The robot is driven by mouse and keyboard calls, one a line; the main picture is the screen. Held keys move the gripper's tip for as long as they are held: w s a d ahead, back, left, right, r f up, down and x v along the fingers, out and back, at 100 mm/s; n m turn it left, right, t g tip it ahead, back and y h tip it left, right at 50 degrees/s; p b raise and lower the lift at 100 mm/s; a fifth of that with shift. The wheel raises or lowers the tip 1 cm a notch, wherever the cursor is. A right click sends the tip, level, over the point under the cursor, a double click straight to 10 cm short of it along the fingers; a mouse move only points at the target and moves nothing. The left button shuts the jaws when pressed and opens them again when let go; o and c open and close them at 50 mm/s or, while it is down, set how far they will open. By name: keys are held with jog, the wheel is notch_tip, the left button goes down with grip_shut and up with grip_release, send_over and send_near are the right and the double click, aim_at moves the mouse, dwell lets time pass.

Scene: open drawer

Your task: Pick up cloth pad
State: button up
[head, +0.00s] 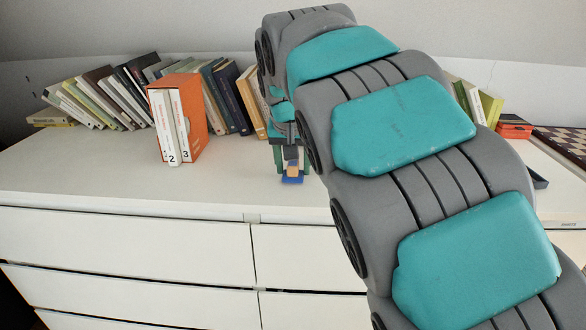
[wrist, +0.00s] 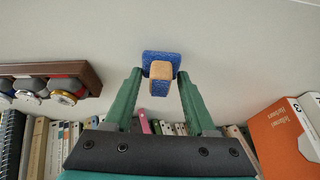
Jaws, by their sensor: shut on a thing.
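The cloth pad appears as a small blue piece with a tan block on it. In the wrist view the blue pad (wrist: 161,57) sits between the tips of my gripper (wrist: 160,76), with the tan block facing the camera. In the head view the pad (head: 292,180) is below my gripper (head: 292,160), over the white dresser top. The green fingers are shut on it, one on each side. I cannot tell whether the pad touches the surface. My arm fills much of the head view and hides what is behind it.
An orange slipcase with white books (head: 180,118) stands left of my gripper on the dresser top (head: 90,172). Leaning books (head: 100,95) line the back. A brown rack (wrist: 60,75) shows at left in the wrist view. The dresser top's front left is clear.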

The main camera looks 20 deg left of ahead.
jog(key=shift+r, duration=1.3)
jog(key=s+d+r+b, duration=0.1)
jog(key=s+d+b, duration=0.4)
jog(key=s, duration=0.9)
jog(key=d, duration=0.3)
jog(key=shift+r, duration=0.25)
